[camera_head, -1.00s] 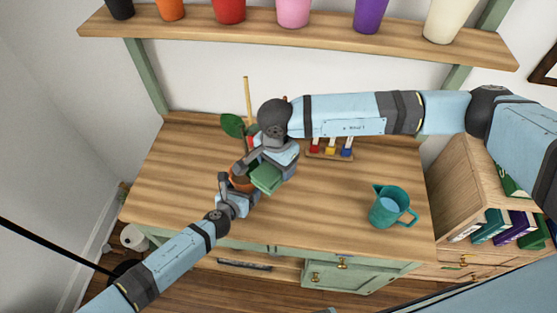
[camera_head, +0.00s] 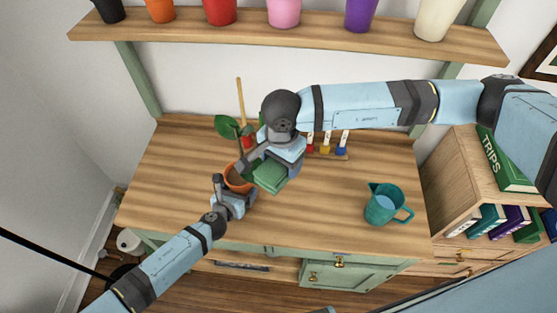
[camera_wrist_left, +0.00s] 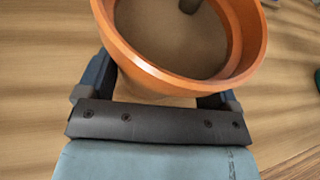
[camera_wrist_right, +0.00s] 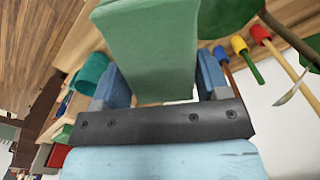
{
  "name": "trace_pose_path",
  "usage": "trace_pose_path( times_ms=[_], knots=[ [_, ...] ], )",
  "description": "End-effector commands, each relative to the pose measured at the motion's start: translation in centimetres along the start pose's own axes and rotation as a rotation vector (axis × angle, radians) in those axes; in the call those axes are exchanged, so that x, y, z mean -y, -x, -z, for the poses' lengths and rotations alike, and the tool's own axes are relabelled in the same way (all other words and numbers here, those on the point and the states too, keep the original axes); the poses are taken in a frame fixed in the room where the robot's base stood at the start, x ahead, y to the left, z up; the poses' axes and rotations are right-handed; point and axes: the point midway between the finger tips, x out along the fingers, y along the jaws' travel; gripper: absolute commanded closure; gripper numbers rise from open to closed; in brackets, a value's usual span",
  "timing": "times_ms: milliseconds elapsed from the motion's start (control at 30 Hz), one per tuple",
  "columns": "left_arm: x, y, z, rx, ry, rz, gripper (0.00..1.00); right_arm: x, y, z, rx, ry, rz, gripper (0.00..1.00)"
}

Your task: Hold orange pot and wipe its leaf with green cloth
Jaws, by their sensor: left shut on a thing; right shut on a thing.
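The orange pot (camera_head: 238,180) stands on the wooden worktop, and its rim and brown soil fill the left wrist view (camera_wrist_left: 245,50). My left gripper (camera_head: 229,192) is shut on the pot from the front. A green leaf (camera_head: 227,127) rises behind the pot; it shows at the upper right of the right wrist view (camera_wrist_right: 220,14). My right gripper (camera_head: 268,160) is shut on the folded green cloth (camera_head: 270,176), above and right of the pot. The cloth fills the top middle of the right wrist view (camera_wrist_right: 150,50). I cannot tell whether the cloth touches the leaf.
A teal jug (camera_head: 384,205) stands at the right of the worktop. Small tools with red, yellow and blue parts (camera_head: 326,146) are at the back. A shelf (camera_head: 290,39) with several coloured pots hangs above. Books fill a cabinet (camera_head: 455,185) at right. The worktop's front middle is clear.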

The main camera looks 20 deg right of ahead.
Motion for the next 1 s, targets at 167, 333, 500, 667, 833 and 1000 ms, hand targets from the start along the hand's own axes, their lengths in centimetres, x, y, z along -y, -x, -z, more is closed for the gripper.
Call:
trace_pose_path(
  times_ms=[167,333,500,667,833,1000],
  knots=[
    [0.0,0.0,0.0,0.0,0.0,0.0,0.3,0.0,0.0,0.0,0.0,0.0,0.0,0.5],
    [0.0,0.0,0.0,0.0,0.0,0.0,0.3,0.0,0.0,0.0,0.0,0.0,0.0,0.5],
    [0.0,0.0,0.0,0.0,0.0,0.0,0.0,0.0,0.0,0.0,0.0,0.0,0.0,0.5],
    [0.0,0.1,0.0,0.0,0.0,0.0,0.0,0.0,0.0,0.0,0.0,0.0,0.0,0.5],
    [-0.1,1.4,0.0,0.001,-0.003,0.0,0.0,0.0,0.0,0.0,0.0,-0.001,0.0,0.5],
    [-0.2,5.1,0.1,-0.001,-0.002,0.0,0.0,0.0,0.0,0.0,0.0,0.0,0.0,0.5]
  ],
)
